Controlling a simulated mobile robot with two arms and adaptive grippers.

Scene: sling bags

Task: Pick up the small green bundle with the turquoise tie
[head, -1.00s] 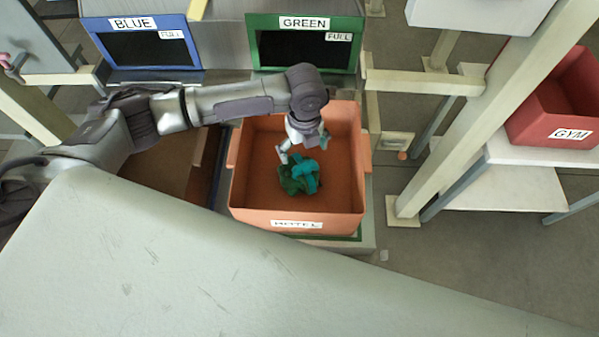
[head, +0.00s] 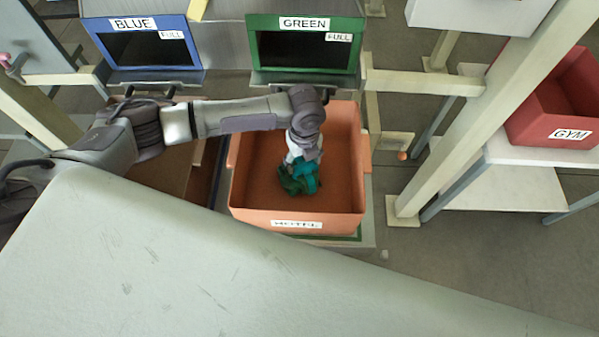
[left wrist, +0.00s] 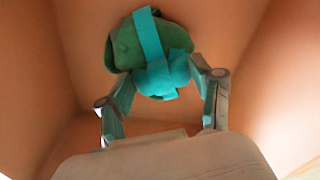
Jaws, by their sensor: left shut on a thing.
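The small green bundle (head: 293,185) with its turquoise tie (head: 304,173) is in the orange bin (head: 345,190) labelled HOTEL. In the left wrist view the green bundle (left wrist: 125,45) shows with a turquoise band across it and a turquoise lump (left wrist: 163,78) at its near end. My left gripper (head: 300,163) reaches down into the bin from above. In the left wrist view the left gripper (left wrist: 163,88) has its fingers on both sides of the turquoise lump, shut on it. Whether the bundle still touches the bin floor is unclear. My right gripper is not in view.
The bin's walls stand close around the gripper. Behind it are a blue chute (head: 200,60) labelled BLUE and a green chute (head: 358,50) labelled GREEN, both marked FULL. A red GYM bin (head: 540,125) sits on a shelf at right, behind a pale post (head: 450,130).

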